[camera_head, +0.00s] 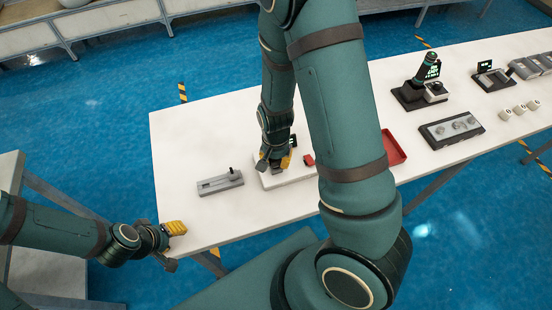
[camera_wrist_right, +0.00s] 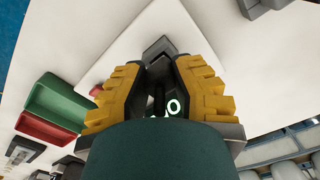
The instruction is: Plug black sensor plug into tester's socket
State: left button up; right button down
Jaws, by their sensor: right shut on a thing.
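My right gripper (camera_head: 274,164) is low over the white tester base (camera_head: 296,176). In the right wrist view, its yellow-padded fingers (camera_wrist_right: 158,82) are closed around a dark, narrow thing, which looks like the black sensor plug (camera_wrist_right: 158,98). A grey block (camera_wrist_right: 158,47) on the white base lies just beyond the fingertips; whether it holds the socket, and whether the plug touches it, I cannot tell. A lit display digit (camera_wrist_right: 173,107) shows between the fingers. My left gripper (camera_head: 174,230) hangs by the table's near left corner, apart from the tester; its opening is unclear.
A grey fixture (camera_head: 220,183) with a small black upright part stands left of the tester. A red tray (camera_head: 394,150) is partly behind my right arm. More devices, including a black stand (camera_head: 421,90), fill the table's right. The white table (camera_head: 185,140) is clear at its left end.

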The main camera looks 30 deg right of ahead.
jog(key=shift+f+b, duration=0.5)
jog(key=shift+f, duration=0.15)
jog(key=c, duration=0.8)
grip_release()
jog(key=shift+c, duration=0.2)
jog(key=shift+r, duration=4.05)
